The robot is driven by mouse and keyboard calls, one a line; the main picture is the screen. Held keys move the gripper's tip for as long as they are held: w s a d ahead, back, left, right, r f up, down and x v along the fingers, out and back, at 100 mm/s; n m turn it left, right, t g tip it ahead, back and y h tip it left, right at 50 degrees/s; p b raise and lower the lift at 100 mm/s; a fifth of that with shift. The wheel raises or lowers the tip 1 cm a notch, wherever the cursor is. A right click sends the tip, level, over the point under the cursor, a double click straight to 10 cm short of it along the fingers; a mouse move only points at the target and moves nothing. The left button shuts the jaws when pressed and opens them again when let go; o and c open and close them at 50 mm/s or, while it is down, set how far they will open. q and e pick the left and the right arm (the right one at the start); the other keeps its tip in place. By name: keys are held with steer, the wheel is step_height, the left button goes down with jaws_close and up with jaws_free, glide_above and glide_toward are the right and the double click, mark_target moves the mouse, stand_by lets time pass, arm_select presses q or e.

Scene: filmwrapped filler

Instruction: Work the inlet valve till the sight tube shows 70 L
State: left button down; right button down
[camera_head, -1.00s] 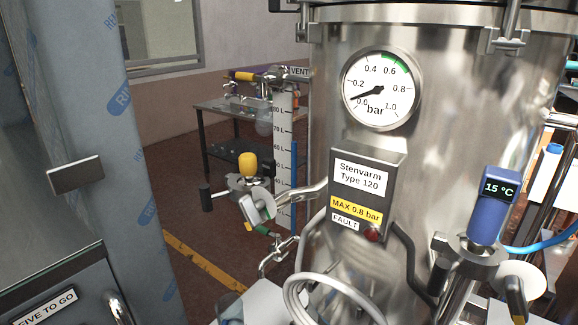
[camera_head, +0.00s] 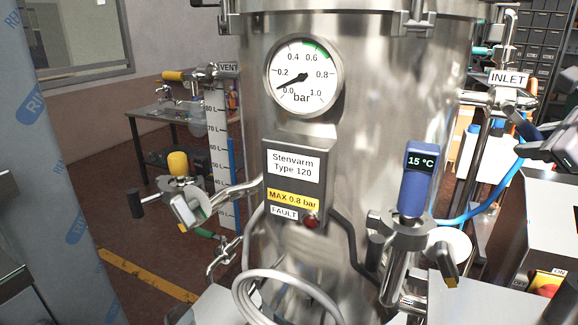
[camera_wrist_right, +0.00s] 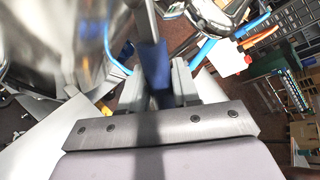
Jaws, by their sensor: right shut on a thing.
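The sight tube, a white scale strip (camera_head: 216,160) with litre marks, stands left of the steel tank (camera_head: 400,90). Its blue column (camera_head: 232,175) tops out a little below the 70 L mark. The inlet valve's dark blue lever (camera_head: 526,126) is at the right, under the INLET label (camera_head: 507,79). My right gripper (camera_head: 540,135) comes in from the right edge and is shut on this lever. In the right wrist view the blue lever (camera_wrist_right: 153,62) shows between the fingers (camera_wrist_right: 168,85). My left gripper is not in view.
The pressure gauge (camera_head: 304,77) reads just above 0. A blue thermometer (camera_head: 415,180) reads 15 °C at the front right. A yellow-handled valve (camera_head: 178,163) sticks out at left. A blue hose (camera_head: 490,205) runs below the inlet. A control box (camera_head: 545,245) stands at right.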

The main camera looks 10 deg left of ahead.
steer(key=w+a+f+m+t+y+b, duration=0.1)
steer(key=a+f+m+t+y+b, duration=0.1)
steer(key=a+m+t+y+b, duration=0.1)
steer(key=a+m+t+b, duration=0.1)
steer(key=a+m+b, duration=0.1)
steer(key=m+b, duration=0.1)
steer(key=shift+w+a+f+m+t+y+b, duration=0.3)
steer(key=shift+w+f+m+y, duration=0.1)
steer(key=shift+m, duration=0.1)
stand_by(0.3)
steer(key=c, duration=1)
jaws_free()
steer(key=shift+o, duration=0.2)
